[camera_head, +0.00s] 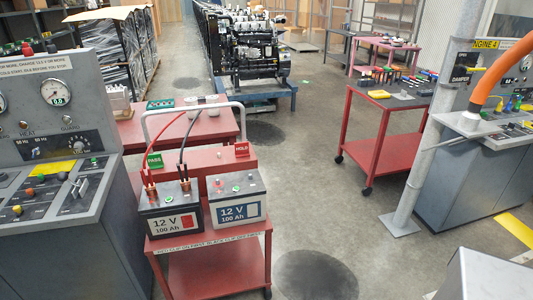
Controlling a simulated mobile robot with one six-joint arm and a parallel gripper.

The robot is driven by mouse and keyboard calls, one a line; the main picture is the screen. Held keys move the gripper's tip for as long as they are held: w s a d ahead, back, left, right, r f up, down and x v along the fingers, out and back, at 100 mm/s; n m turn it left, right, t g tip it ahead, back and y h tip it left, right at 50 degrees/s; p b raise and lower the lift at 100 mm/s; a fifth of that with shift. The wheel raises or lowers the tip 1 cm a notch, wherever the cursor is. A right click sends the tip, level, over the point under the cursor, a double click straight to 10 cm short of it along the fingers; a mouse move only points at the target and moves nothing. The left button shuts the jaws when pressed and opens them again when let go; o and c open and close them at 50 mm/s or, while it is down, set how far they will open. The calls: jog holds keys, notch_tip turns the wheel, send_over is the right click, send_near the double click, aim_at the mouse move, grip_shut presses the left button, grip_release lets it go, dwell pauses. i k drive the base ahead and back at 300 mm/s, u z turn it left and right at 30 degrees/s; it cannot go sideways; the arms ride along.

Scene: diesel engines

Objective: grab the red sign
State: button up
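A small red sign (241,149) with white lettering, which seems to read HOLD, stands on the right of the red cart's upper shelf. It is behind the battery with the blue label and just beside the right leg of the cart's grey handle. A similar green sign (154,160), reading PASS, stands on the left of the same shelf. No gripper shows in this view, and nothing is seen touching the red sign.
Two 12 V batteries, one red-labelled (172,211) and one blue-labelled (237,199), stand in front of the signs. Red and black cables loop beside the handle (190,106). Grey consoles (60,150) flank both sides. Open floor (310,215) lies right of the cart, before a grey post (430,150).

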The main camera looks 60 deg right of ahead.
aim_at(242, 149)
jog(key=k, duration=1.45)
jog(key=z, duration=0.3)
jog(key=i, duration=1)
